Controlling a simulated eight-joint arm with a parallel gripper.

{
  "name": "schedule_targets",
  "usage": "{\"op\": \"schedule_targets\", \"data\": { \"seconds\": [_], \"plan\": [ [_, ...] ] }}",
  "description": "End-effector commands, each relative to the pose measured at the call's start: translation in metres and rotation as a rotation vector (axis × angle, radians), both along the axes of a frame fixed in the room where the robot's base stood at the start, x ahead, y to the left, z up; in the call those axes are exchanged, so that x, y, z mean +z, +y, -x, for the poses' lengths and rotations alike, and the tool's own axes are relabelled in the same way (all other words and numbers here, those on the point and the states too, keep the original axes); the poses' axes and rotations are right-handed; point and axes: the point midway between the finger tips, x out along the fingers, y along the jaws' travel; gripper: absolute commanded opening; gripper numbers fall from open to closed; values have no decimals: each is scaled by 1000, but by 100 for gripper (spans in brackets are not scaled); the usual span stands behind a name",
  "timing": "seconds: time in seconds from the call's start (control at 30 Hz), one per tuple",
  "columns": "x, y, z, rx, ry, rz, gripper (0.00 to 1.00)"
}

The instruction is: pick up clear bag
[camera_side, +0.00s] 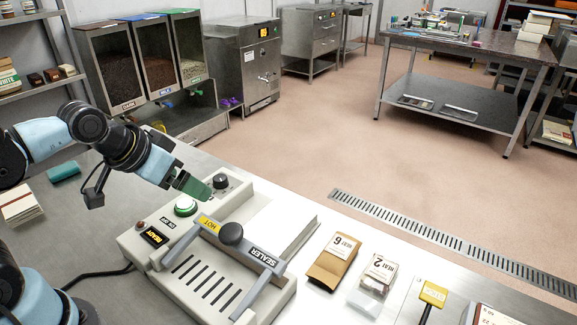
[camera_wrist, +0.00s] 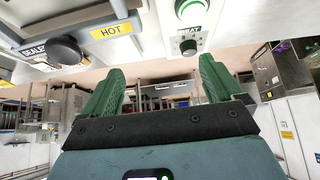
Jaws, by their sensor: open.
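The clear bag (camera_side: 367,303) lies on the steel counter in the side view, right of the middle near the front. It looks see-through and pale, with a white card reading "HEAT 2" (camera_side: 380,268) at its far end. My gripper (camera_side: 197,188) is well to the left of it, above the back left part of the sealer. Its green fingers are apart with nothing between them, as the wrist view (camera_wrist: 162,82) also shows. The bag does not show in the wrist view.
The sealer (camera_side: 190,287), with a bar marked HOT, stands between my gripper and the bags. A brown bag (camera_side: 325,272) with a "HEAT 6" card lies just left of the clear bag. A yellow tag (camera_side: 433,293) stands to its right.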

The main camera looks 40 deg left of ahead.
Motion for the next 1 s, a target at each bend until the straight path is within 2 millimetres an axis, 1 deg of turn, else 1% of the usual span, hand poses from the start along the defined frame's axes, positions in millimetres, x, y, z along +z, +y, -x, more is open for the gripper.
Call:
{"op": "schedule_targets", "data": {
  "seconds": [0.13, 0.27, 0.4, 0.53, 0.67, 0.77, 0.87, 1.0],
  "plan": [
    [18, -16, -19, -15, 44, 24, 94],
    [37, -41, -43, -28, 108, 51, 94],
    [50, -72, -69, -38, 179, 72, 94],
    [58, -104, -92, -45, 246, 83, 94],
    [59, -140, -112, -48, 313, 87, 94],
    [55, -170, -125, -49, 363, 84, 94],
    [49, -200, -135, -49, 411, 77, 94],
    [35, -245, -143, -46, 477, 58, 94]
  ]
}}
